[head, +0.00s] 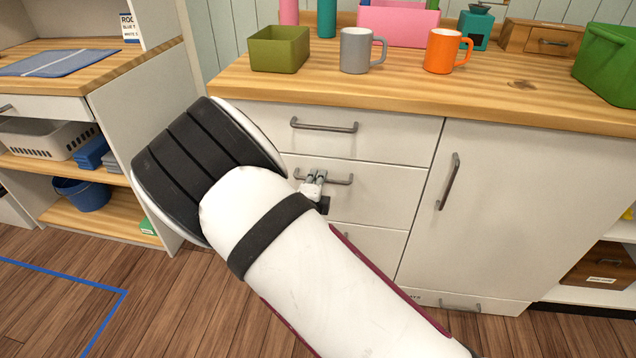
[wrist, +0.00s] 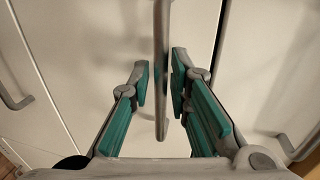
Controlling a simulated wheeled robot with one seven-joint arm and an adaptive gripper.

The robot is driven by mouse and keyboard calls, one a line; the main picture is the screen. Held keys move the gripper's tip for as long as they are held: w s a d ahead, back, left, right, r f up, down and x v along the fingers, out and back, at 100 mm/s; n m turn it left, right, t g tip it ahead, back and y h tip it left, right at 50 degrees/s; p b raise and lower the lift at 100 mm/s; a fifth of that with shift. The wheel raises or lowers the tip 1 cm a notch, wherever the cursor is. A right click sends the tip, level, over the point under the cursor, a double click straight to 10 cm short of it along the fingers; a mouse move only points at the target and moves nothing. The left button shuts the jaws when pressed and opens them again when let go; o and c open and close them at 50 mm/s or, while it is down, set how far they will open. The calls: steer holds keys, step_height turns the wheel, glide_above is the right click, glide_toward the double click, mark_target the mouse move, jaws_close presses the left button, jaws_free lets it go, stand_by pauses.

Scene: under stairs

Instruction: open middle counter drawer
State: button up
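The middle counter drawer (head: 380,195) is a white front in the left column of the counter, below the top drawer, and looks flush with its neighbours. Its grey bar handle (head: 342,181) is partly covered by my gripper (head: 314,184). In the wrist view the handle (wrist: 161,45) runs between the teal-padded fingers of my gripper (wrist: 159,78). The fingers are open, one on each side of the bar, with a narrow gap on the left. The right finger is very close to the bar; I cannot tell whether it touches.
The top drawer's handle (head: 323,125) is just above, and a cabinet door with a handle (head: 449,181) is on the right. The wooden countertop (head: 420,98) holds a grey mug (head: 356,50), an orange mug (head: 441,50) and an olive box (head: 279,49). A shelf unit (head: 150,130) stands left.

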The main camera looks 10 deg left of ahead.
steer(key=shift+w+f, duration=0.1)
steer(key=shift+w, duration=0.35)
jaws_close()
steer(key=shift+s, duration=0.1)
steer(key=f+p+v, duration=0.2)
steer(key=p+v, duration=0.2)
steer(key=v, duration=0.8)
steer(key=s+f+p+v, duration=0.1)
steer(key=f+p+v, duration=0.2)
steer(key=v, duration=0.9)
steer(key=f+p+v, duration=0.2)
steer(key=p+v, duration=0.4)
steer(key=v, duration=0.7)
steer(key=shift+s+f, duration=0.35)
steer(key=shift+d, duration=0.1)
jaws_free()
